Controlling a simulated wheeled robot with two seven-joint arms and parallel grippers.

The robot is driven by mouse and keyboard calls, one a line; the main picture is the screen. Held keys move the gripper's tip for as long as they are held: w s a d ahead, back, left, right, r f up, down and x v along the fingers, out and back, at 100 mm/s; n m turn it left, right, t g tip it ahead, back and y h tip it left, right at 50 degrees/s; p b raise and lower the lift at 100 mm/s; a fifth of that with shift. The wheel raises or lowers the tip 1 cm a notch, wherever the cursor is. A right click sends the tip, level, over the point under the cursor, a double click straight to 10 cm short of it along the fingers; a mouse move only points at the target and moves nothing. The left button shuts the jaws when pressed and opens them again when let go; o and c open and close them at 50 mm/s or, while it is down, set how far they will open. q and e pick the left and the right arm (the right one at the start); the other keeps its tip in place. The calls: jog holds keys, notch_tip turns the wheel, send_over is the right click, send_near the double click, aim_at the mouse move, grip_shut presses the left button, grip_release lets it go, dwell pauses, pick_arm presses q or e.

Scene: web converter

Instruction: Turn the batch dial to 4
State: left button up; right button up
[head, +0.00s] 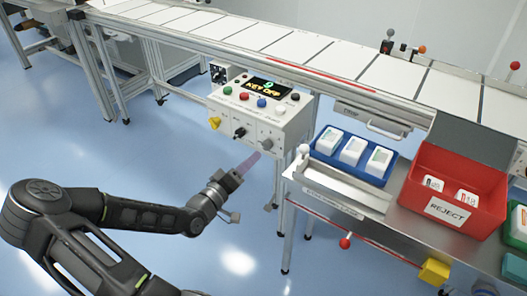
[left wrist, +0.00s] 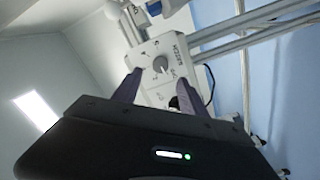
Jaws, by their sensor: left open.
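A white control box (head: 262,112) hangs on the conveyor's side. Its display (head: 267,87) shows a green digit that looks like 9 above "KEY OFF". A light grey dial (head: 267,143) sits at the lower right of its face; I take it for the batch dial. In the left wrist view the grey dial (left wrist: 160,64) has a pointer and small marks too blurred to read. My left gripper (head: 249,161) is open, just below and in front of the dial. In the wrist view its two fingers (left wrist: 158,73) stand either side of the dial, apparently without touching it. My right gripper is not in view.
The box also carries several coloured buttons, a yellow knob (head: 214,123) and a black knob (head: 240,132). To the right, a steel table (head: 400,232) holds a blue tray (head: 333,158) and a red REJECT bin (head: 445,211). The conveyor (head: 330,52) runs behind. Floor left of the box is clear.

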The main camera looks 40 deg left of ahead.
aim_at(265, 148)
pick_arm(q)
jog(key=shift+w, duration=0.15)
jog(key=w, duration=0.7)
jog(key=shift+w+b, duration=0.3)
jog(key=shift+b, duration=0.05)
jog(key=shift+f, duration=0.1)
grip_shut()
dwell(0.4)
